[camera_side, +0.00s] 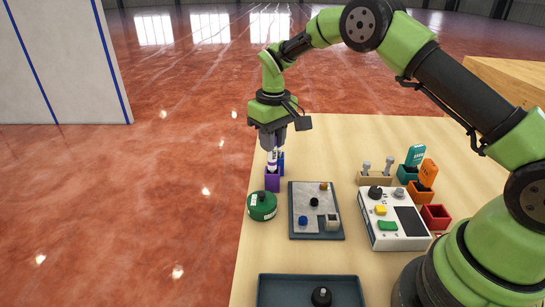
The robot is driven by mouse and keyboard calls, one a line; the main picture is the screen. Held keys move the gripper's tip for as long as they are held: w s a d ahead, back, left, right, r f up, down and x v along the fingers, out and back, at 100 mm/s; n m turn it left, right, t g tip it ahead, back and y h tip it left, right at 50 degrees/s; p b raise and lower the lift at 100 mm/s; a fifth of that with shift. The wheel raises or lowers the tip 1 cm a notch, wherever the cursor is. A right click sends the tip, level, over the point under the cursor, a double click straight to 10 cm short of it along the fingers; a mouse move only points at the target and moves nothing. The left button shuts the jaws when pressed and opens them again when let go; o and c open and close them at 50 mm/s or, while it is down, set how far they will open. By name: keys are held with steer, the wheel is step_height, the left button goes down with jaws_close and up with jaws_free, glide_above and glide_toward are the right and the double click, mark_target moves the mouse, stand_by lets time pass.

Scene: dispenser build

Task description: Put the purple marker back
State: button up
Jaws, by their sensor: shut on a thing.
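The purple marker (272,167) is upright, with a pale body and purple parts. My gripper (271,148) points down and is shut on its upper end. The marker's lower end is at the mouth of a small purple holder (272,183) at the table's left edge. I cannot tell how deep it sits in the holder. A blue upright item (281,162) stands just behind and to the right, close to the gripper.
A green round container (262,207) stands in front of the holder. A grey tray (341,237) with small knobs lies to the right, then a white control box (379,235). Teal (406,174), orange (420,195) and red (436,217) holders stand farther right. A dark tray (283,279) is in front.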

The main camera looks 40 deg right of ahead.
mark_target(272, 171)
steer(key=shift+f, duration=1.9)
steer(key=shift+f, duration=0.15)
steer(key=o, duration=0.8)
steer(key=shift+o, duration=0.2)
